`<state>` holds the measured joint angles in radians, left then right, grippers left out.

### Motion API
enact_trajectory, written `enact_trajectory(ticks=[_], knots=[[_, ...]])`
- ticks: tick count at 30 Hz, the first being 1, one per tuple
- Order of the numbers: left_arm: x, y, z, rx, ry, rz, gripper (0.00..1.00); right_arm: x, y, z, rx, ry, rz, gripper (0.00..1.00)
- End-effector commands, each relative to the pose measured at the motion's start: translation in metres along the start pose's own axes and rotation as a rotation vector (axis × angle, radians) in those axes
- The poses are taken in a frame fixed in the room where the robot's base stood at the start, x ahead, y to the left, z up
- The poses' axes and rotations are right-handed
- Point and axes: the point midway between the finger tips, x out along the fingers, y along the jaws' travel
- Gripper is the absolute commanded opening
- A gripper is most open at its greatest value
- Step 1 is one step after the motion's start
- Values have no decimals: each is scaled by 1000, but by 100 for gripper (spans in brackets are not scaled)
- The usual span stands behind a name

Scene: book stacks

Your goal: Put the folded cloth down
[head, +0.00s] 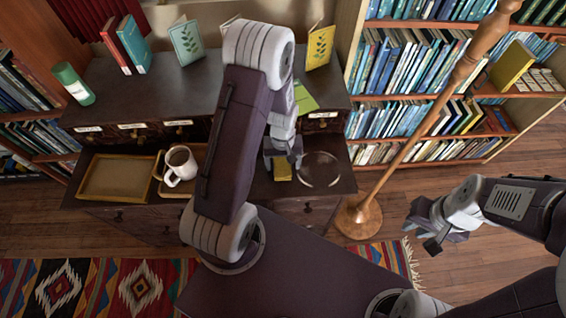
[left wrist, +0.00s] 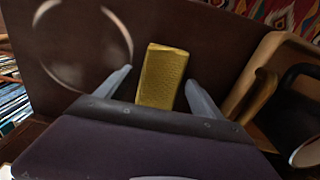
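The folded cloth (left wrist: 162,76) is a yellow, textured block. In the left wrist view it lies between the fingers of my left gripper (left wrist: 160,76), with a narrow gap showing beside it, so the gripper looks open around it. In the head view the cloth (head: 282,169) shows just below my left gripper (head: 282,155), on the dark lower desktop. The gripper and arm hide part of it. My right gripper (head: 421,234) is empty, with its fingers apart, over the floor at the right.
A clear round dish (head: 320,170) lies right of the cloth. Left are a tray with a mug (head: 180,164) and an empty tan tray (head: 117,178). Books and a green bottle (head: 74,84) stand on the upper top. A wooden lamp stand (head: 357,217) rises at the right.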

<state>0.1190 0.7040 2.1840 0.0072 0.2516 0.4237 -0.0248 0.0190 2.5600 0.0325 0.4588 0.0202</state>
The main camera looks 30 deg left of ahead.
Motion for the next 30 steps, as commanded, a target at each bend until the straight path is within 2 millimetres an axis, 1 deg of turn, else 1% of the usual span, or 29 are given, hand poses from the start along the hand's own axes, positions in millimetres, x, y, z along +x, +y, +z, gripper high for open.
enact_trajectory(ticks=[2,5,8,12,15,18,21,26,28,29,30], knots=[[0,0,0,0,0,0,77,0,0,0,0,0,0,23],[-9,0,0,0,1,0,77,-4,0,0,0,0,0,23],[-30,0,-1,0,4,2,77,-9,0,-1,0,0,0,23],[-69,1,-1,0,6,3,77,-17,0,-2,0,0,0,23],[-92,1,-1,0,5,2,77,-21,0,-2,0,0,0,23],[-110,0,-1,0,4,2,77,-24,0,-2,0,0,0,23],[-120,0,-1,0,2,1,77,-25,0,-2,0,0,0,23],[-124,0,0,2,0,0,77,-25,0,-2,0,0,0,23],[-130,1,10,58,10,6,77,-25,0,-2,0,0,0,23],[-135,2,20,109,20,12,77,-25,0,-2,0,0,0,23],[-142,3,35,195,35,21,77,-25,0,-2,0,0,0,23]])
